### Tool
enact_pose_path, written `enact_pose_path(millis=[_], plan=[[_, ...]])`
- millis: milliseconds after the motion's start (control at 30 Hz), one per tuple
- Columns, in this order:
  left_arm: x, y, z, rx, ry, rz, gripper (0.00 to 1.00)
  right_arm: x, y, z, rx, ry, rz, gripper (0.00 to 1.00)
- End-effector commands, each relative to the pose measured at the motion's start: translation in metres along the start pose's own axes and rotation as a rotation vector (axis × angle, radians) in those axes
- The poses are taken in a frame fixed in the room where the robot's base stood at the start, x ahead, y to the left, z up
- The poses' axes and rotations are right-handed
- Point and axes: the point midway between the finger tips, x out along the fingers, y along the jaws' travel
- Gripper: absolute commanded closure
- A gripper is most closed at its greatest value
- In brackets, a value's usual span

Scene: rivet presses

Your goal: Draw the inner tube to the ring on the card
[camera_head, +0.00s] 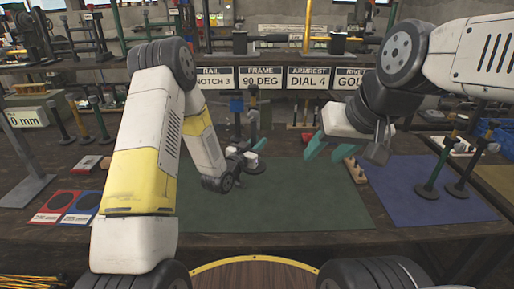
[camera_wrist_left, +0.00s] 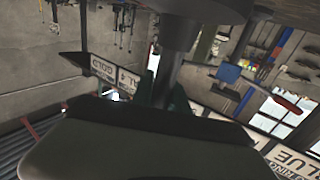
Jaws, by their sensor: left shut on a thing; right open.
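My left gripper (camera_head: 252,150) is low over the green mat, left of its middle. In the left wrist view its green fingers (camera_wrist_left: 163,92) are shut around a dark grey tube (camera_wrist_left: 172,68). A wider dark sleeve (camera_wrist_left: 180,32) surrounds the tube at the top of that view. No coloured ring shows on the visible length. A white card reading BLUE (camera_wrist_left: 291,160) with RING beside it is partly cut off at the lower right of that view; in the head view I cannot find it. My right gripper (camera_head: 331,148) is open and empty above the mat's right side.
White sign cards (camera_head: 262,77) hang along the shelf edge. The green mat (camera_head: 300,205) is clear in front; a blue mat (camera_head: 405,195) with dark upright posts (camera_head: 438,165) lies right. Red (camera_head: 50,202) and blue (camera_head: 84,203) size cards lie left.

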Motion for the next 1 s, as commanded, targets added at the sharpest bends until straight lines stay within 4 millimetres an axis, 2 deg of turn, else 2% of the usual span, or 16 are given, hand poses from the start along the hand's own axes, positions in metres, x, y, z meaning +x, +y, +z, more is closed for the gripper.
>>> enact_pose_path(millis=[33,133,400,500,1000], plan=[[0.001,0.0,-0.008,0.001,0.004,0.0,1.0,0.0,0.0,0.0,0.0,0.0,0.0,0.55],[0.001,0.0,-0.004,-0.001,-0.001,0.0,1.0,0.0,0.0,0.0,0.0,0.0,0.0,0.55],[0.001,0.0,0.05,-0.001,-0.003,-0.001,1.0,0.0,0.0,0.0,0.0,0.0,0.0,0.55],[0.001,0.0,0.059,0.0,0.0,0.0,1.0,0.0,0.0,0.0,0.0,0.0,0.0,0.55],[0.001,0.0,0.076,0.001,0.001,0.0,1.0,0.0,0.0,0.0,0.0,0.0,0.0,0.55]])
